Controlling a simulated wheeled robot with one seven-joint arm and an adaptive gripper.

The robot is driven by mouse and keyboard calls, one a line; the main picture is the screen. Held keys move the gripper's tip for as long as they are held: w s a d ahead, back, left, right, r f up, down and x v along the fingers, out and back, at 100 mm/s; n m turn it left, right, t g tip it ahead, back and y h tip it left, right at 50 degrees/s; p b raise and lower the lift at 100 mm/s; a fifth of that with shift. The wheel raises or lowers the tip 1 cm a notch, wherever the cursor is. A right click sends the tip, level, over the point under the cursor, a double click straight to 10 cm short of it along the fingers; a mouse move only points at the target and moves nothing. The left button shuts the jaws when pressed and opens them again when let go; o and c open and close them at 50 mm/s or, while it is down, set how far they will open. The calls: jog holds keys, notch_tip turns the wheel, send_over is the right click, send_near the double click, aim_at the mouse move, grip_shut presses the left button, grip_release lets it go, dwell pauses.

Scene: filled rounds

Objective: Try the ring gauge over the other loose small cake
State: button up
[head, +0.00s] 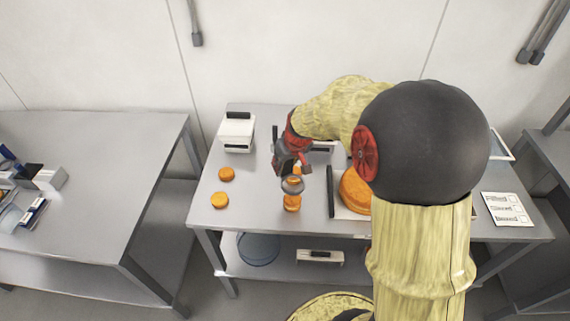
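My gripper (292,168) points down over the table, its fingers at the top of a grey ring gauge (292,186). It looks shut on the gauge, though the fingers partly hide the grip. An orange small cake (292,203) stands directly below the gauge in this view; I cannot tell whether the ring touches it or hangs above it. Two more loose small cakes, a rear one (226,174) and a front one (220,200), lie apart on the left of the table, with no ring on them.
A large orange cake (353,192) on a white board, partly behind my arm, is to the right, beside a dark bar (330,191). A white device (237,132) stands at the back left. A checklist card (506,209) lies at the right. Bare table separates the left cakes from the gauge.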

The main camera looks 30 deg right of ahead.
aim_at(285, 174)
jog(key=shift+s+f, duration=0.1)
jog(key=shift+f, duration=0.35)
jog(key=shift+f+b, duration=1.55)
jog(key=shift+f, duration=0.5)
jog(key=shift+f+b, duration=2.6)
jog(key=shift+f, duration=0.6)
jog(key=shift+r, duration=0.15)
dwell(0.6)
jog(key=shift+r+p, duration=3.15)
jog(key=shift+r, duration=1.65)
